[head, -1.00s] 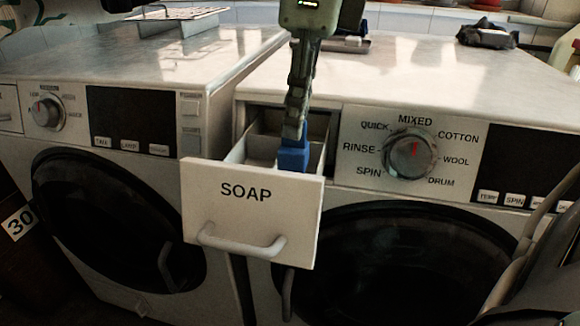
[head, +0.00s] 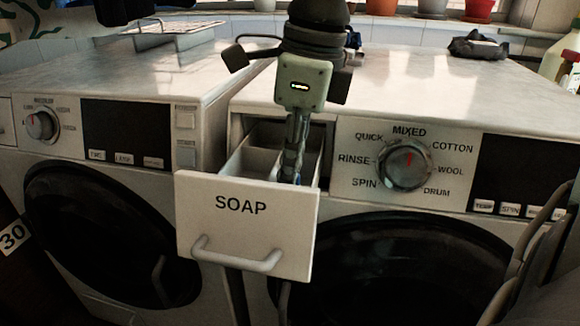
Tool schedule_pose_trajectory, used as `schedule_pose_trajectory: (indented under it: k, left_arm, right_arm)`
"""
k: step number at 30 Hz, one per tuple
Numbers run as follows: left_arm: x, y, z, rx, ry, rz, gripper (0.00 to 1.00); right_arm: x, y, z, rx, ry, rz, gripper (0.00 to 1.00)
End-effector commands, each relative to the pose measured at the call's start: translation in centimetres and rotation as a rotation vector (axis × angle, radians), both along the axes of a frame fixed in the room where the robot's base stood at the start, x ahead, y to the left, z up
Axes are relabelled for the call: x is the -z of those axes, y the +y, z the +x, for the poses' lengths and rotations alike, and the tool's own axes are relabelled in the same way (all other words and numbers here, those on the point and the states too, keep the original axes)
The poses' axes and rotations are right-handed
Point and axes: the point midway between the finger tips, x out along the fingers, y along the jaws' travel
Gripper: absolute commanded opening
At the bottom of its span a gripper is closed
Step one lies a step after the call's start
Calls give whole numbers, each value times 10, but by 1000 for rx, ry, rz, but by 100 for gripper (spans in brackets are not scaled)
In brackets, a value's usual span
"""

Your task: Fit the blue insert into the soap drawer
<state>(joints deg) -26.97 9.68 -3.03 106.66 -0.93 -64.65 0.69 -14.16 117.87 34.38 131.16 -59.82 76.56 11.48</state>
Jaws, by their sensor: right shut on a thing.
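The soap drawer (head: 245,240) is pulled out of the right-hand washing machine, its white front marked SOAP. Its inside is split by white dividers (head: 254,160). My right gripper (head: 293,176) reaches down into the right-hand compartment, its fingers shut on the blue insert (head: 297,181). Only a sliver of blue shows beside the fingertips; the drawer front and the fingers hide the rest. I cannot tell whether the insert touches the compartment floor.
The program dial (head: 405,165) is close to the right of the drawer. A wire rack (head: 172,36) stands on the left machine, and a dark cloth-like item (head: 477,46) lies on the right machine's top. The middle of that top is mostly clear.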

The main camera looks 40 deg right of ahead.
Motion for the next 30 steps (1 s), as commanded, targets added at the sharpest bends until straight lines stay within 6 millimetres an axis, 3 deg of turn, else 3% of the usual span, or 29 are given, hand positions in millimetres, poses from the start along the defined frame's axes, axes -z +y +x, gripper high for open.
schedule_pose_trajectory:
  k: [1,5,16,18,30]
  left_arm:
    - [-3,0,1,0,-2,2,91]
    - [-5,0,2,0,-6,1,91]
    - [1,1,-8,-1,15,2,91]
    - [9,3,-9,-1,17,1,91]
    - [13,2,-6,-1,8,-4,91]
  right_arm:
    - [0,0,0,0,0,0,10]
    - [0,0,0,0,0,0,26]
    - [-3,0,0,0,1,1,27]
    - [-7,0,0,0,-1,1,27]
    - [-89,-8,-9,0,-3,-1,27]
